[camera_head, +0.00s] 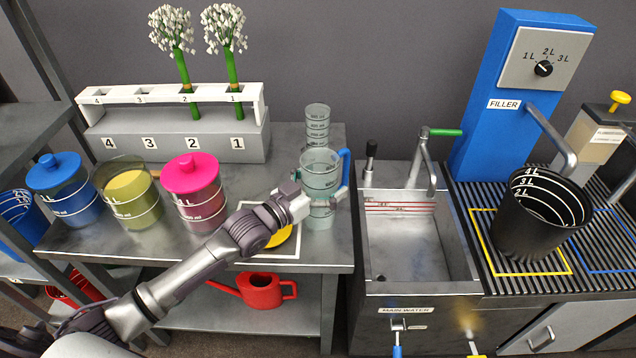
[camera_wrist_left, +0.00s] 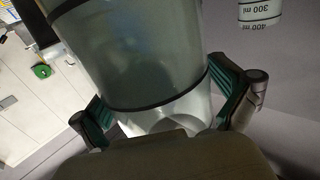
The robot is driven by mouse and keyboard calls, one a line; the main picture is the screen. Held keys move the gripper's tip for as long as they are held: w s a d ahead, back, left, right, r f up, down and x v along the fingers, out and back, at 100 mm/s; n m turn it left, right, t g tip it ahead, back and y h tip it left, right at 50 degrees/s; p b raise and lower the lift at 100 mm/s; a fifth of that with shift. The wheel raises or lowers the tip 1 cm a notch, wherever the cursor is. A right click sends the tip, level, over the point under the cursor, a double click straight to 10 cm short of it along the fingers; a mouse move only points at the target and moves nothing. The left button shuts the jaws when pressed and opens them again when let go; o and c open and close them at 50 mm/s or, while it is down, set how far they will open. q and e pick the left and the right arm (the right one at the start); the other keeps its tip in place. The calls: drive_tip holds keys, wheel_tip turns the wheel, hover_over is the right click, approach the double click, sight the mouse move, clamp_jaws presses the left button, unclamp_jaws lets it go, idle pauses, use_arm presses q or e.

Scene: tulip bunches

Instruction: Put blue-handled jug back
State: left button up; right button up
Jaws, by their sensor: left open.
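The clear jug with the blue handle (camera_head: 321,170) stands upright near the right end of the grey work table (camera_head: 180,248). Its handle points right. My left gripper (camera_head: 318,203) comes in from the left, with its open fingers on both sides of the jug's lower part. In the left wrist view the jug (camera_wrist_left: 150,75) fills the space between the two green-padded fingertips (camera_wrist_left: 165,108); whether the pads touch it I cannot tell. My wrist hides part of the table beside the jug. My right gripper is out of view.
A clear measuring cup (camera_head: 318,118) stands close behind the jug. Blue (camera_head: 65,190), olive (camera_head: 130,192) and pink (camera_head: 195,190) containers stand to the left, before a numbered rack (camera_head: 180,140) with two white-flowered stems. A sink (camera_head: 405,245) lies right, beside a black bucket (camera_head: 540,215).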

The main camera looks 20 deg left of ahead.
use_arm(q)
drive_tip(key=shift+s+a, duration=0.15)
drive_tip(key=shift+s, duration=0.15)
drive_tip(key=v, duration=1.1)
drive_tip(key=shift+s, duration=0.2)
